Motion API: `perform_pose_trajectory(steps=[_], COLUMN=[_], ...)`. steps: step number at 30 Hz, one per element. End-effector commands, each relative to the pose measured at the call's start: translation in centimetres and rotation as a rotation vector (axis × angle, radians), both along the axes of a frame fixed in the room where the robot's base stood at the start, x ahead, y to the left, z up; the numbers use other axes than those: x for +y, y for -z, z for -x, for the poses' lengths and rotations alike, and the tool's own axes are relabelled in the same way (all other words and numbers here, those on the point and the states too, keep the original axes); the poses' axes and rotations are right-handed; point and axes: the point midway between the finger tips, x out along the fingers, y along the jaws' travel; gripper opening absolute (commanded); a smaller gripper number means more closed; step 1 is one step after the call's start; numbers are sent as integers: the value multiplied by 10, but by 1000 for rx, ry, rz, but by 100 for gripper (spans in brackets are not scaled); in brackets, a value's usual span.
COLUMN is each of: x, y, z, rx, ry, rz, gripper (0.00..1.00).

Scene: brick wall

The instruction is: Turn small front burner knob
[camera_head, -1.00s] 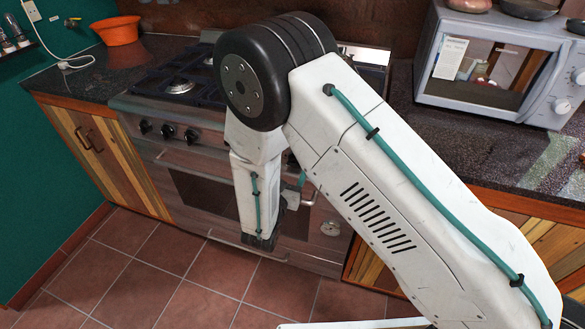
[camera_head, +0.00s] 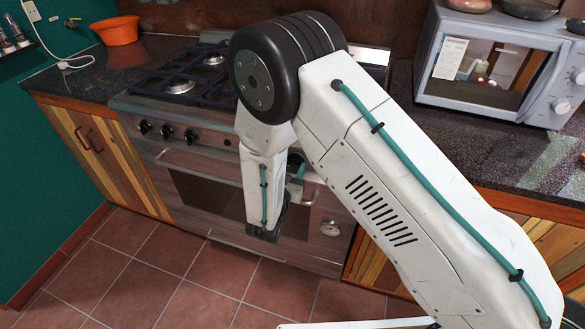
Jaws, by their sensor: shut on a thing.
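The stove (camera_head: 190,112) has a steel front panel with dark round knobs in a row. A knob (camera_head: 145,127) is at the left end, with another knob (camera_head: 167,131) and a third knob (camera_head: 191,136) beside it. The panel to the right is largely covered by my arm. My gripper (camera_head: 296,162) shows only in part, dark and small, behind my forearm at the right part of the panel. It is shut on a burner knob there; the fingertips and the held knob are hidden.
Below the panel is the oven door with a long handle (camera_head: 205,166). A round dial (camera_head: 330,228) is low on the right. A microwave (camera_head: 490,60) stands on the right counter and an orange bowl (camera_head: 116,30) on the left counter. The tiled floor is clear.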

Motion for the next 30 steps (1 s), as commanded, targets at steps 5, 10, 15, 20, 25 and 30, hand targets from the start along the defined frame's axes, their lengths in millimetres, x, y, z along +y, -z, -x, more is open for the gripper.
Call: perform_pose_trajectory(steps=[5, 10, 15, 20, 25, 30], x=[0, 1, 1, 2, 2, 2], y=[0, 0, 0, 0, 0, -1], z=[0, 0, 0, 0, 0, 0], rx=[-24, -66, -119, -171, -226, -281], ry=[0, -1, -1, -1, -1, -1], rz=[-67, -184, -331, -475, -626, -778], gripper=[17, 17, 17, 17, 17, 17])
